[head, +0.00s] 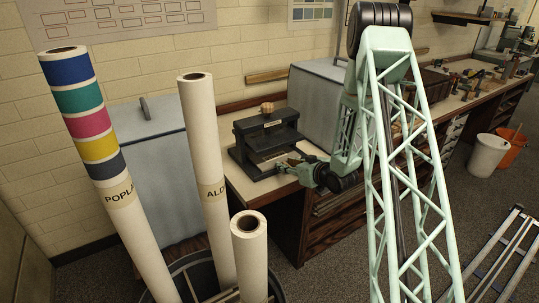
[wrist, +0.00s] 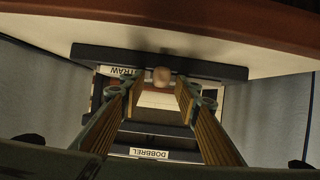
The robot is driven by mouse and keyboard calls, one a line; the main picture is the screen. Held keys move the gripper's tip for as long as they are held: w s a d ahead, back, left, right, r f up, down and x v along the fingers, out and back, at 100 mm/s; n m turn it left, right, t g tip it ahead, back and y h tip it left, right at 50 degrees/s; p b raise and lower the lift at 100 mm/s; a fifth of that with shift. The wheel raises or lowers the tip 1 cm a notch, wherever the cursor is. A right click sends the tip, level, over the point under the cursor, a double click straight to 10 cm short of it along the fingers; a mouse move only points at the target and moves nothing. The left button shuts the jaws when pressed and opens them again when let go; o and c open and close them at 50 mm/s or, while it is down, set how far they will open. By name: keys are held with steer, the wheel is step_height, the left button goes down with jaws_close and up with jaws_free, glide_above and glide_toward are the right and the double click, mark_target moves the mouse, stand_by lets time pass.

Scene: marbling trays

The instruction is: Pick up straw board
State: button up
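A label reading "STRAW" (wrist: 118,71) shows in the wrist view on a dark rack, partly covered by my left finger. I cannot clearly tell which piece is the straw board. A round wooden knob (wrist: 161,75) and a pale flat patch (wrist: 158,99) show between my fingers. In the head view the black rack (head: 254,133) stands on the bench, with a wooden knob on top. My gripper (wrist: 160,92) is open, its fingers apart and nothing visibly clamped. In the head view my gripper (head: 281,164) is at the rack's front, low on its right side.
A second label, "DOBBREL" (wrist: 150,153), is on the rack. Grey bins (head: 160,150) (head: 315,95) stand left and right of the rack. Tall paper rolls (head: 206,150) rise from a round bin (head: 186,268) at front left. The bench (head: 262,186) has a wooden edge.

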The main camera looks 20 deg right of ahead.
steer(key=shift+c, duration=0.5)
steer(key=c, duration=0.9)
steer(key=shift+o, duration=0.2)
steer(key=shift+r, duration=0.15)
steer(key=shift+r+p, duration=0.6)
steer(key=shift+r, duration=1.25)
steer(key=s+d+p, duration=0.1)
steer(key=s+d, duration=0.2)
steer(key=s, duration=1.4)
steer(key=shift+s+f, duration=0.2)
steer(key=shift+s, duration=0.2)
